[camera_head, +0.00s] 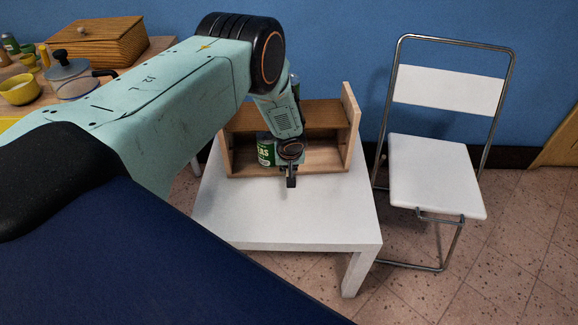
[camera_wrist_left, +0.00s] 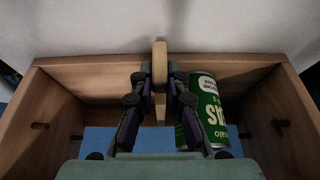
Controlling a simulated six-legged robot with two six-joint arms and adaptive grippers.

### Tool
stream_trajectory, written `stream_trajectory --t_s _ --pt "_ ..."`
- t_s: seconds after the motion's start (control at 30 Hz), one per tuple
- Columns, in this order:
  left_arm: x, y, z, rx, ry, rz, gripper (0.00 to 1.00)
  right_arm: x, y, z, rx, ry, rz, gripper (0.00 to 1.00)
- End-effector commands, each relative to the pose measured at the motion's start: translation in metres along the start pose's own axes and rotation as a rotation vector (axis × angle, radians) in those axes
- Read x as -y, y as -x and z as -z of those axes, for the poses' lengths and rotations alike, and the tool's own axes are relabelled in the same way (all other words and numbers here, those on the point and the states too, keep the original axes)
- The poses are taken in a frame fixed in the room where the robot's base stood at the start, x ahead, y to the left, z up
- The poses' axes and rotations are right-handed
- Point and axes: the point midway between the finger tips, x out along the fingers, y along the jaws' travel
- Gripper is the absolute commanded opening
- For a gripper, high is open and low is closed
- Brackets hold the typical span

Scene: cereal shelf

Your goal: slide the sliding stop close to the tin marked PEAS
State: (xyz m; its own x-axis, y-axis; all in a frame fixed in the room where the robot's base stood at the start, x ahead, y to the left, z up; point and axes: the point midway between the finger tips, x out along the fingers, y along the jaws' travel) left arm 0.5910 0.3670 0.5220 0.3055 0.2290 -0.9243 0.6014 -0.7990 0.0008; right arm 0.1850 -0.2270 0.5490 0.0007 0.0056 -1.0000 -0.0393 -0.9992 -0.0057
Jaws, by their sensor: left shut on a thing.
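The tin marked PEAS (camera_head: 266,151) is green with a pale label and stands inside the wooden shelf box, just left of my left gripper (camera_head: 291,181) in the head view. In the left wrist view the tin (camera_wrist_left: 208,112) is right of the gripper (camera_wrist_left: 160,84), close to the right finger; I cannot tell whether they touch. The gripper is shut on a pale wooden upright piece, the sliding stop (camera_wrist_left: 160,60), whose rounded end shows between the fingers. In the head view the gripper hides the stop. My right gripper is not in view.
The wooden shelf box (camera_head: 348,125) stands on a white table (camera_head: 290,225), whose front is clear. A white folding chair (camera_head: 433,175) is at the right.

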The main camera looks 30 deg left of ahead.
Motion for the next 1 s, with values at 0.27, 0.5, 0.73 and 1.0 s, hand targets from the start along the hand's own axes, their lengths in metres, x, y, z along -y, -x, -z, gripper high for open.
stream_trajectory --t_s 0.27,0.5,0.73,1.0 --pt "-0.0043 0.0010 0.0009 -0.001 0.001 -0.001 0.00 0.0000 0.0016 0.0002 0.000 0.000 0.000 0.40" --pt "-0.0063 0.0010 0.0009 -0.002 0.000 -0.001 0.00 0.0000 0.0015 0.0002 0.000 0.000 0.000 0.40" --pt "-0.0053 0.0009 0.0007 -0.001 0.000 -0.002 0.33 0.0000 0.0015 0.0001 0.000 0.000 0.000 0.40" --pt "-0.0031 0.0008 0.0006 -0.001 0.000 -0.001 0.38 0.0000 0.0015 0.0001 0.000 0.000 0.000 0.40"
